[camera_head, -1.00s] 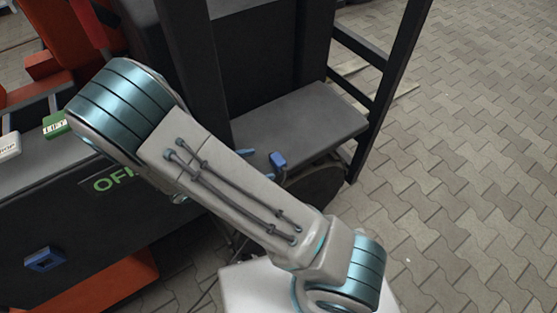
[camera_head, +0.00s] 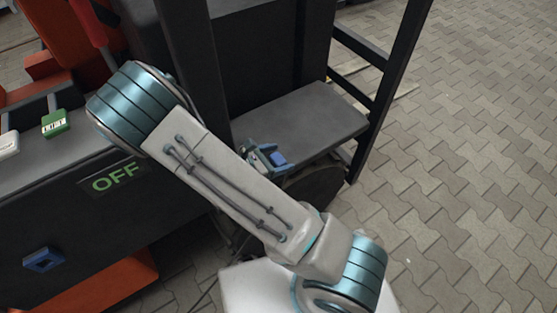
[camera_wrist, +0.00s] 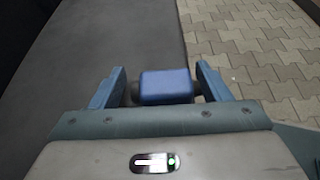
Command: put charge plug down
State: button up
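The charge plug is a blue block (camera_wrist: 166,86) with dark parts at its sides, between my fingers in the wrist view. My gripper (camera_wrist: 161,84) has two blue fingers, one on each side of the plug. The dark parts span to the fingers, and the gripper looks shut on the plug; the contact is in shadow. In the head view, the blue plug (camera_head: 279,158) shows beyond my forearm, over the near edge of the dark grey platform (camera_head: 305,118). My forearm hides part of the gripper there. I cannot tell whether the plug touches the platform.
Dark upright posts (camera_head: 312,45) and a slanted black frame (camera_head: 390,90) bound the platform. A dark cabinet marked OFF (camera_head: 118,177) stands at left, with a blue socket-like part (camera_head: 43,259) on its side and a green block (camera_head: 55,123) on top. Paved floor (camera_head: 470,150) is clear at right.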

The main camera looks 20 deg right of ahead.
aim_at(277, 157)
jog(key=c, duration=0.8)
jog(key=shift+r, duration=0.1)
jog(key=shift+r+p, duration=0.5)
notch_tip(277, 157, up, 3)
jog(key=p, duration=0.2)
jog(key=shift+r+p, duration=0.1)
jog(key=shift+p, duration=0.2)
jog(key=s+d+r+p, duration=0.4)
jog(key=s+d+p, duration=0.1)
jog(key=s+d+r+p, duration=0.2)
jog(key=s+p, duration=0.1)
jog(key=shift+s+d+r, duration=0.2)
jog(key=shift+d+r, duration=0.1)
jog(key=shift+r, duration=0.1)
jog(key=shift+p, duration=0.4)
